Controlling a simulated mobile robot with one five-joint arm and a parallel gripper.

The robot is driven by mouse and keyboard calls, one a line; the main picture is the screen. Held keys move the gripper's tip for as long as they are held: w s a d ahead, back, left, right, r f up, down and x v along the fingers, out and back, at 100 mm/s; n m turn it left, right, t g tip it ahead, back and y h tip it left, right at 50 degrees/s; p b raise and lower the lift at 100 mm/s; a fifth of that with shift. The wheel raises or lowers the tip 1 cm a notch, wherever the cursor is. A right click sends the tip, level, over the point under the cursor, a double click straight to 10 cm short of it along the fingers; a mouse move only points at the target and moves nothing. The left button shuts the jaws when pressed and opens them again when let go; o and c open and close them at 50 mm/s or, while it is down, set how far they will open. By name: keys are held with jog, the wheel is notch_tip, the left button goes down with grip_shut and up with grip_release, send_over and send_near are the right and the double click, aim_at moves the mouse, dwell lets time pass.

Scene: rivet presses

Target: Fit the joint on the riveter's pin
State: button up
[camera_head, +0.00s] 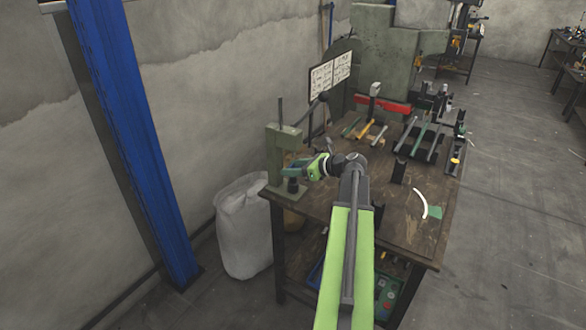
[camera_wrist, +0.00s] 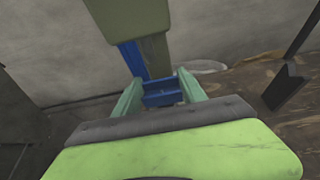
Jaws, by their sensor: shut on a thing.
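The riveter (camera_head: 278,150) is a grey-green press at the table's near left corner, with a tall frame and a lever. A short dark cylinder (camera_head: 292,186) stands on its base; I cannot tell if it is the pin. My gripper (camera_head: 293,171) is at the riveter's mouth, just above that cylinder. In the wrist view the green fingers (camera_wrist: 161,95) are shut on a small blue piece (camera_wrist: 162,99), which looks like the joint. The riveter's upper part (camera_wrist: 152,54) is right ahead of it. Whether the joint touches the pin is hidden.
The wooden table (camera_head: 395,225) holds several tools and bars towards the back, plus a dark upright bracket (camera_head: 398,172). A white sack (camera_head: 243,228) stands on the floor left of the table. A blue post (camera_head: 130,130) rises further left.

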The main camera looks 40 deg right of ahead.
jog(key=shift+f+b, duration=0.8)
jog(key=shift+f, duration=0.1)
jog(key=o, duration=1.5)
jog(key=shift+o, duration=0.2)
jog(key=shift+r, duration=0.1)
jog(key=p+v, duration=0.6)
jog(key=v, duration=1.1)
jog(key=shift+s+p, duration=0.25)
jog(key=shift+p, duration=0.15)
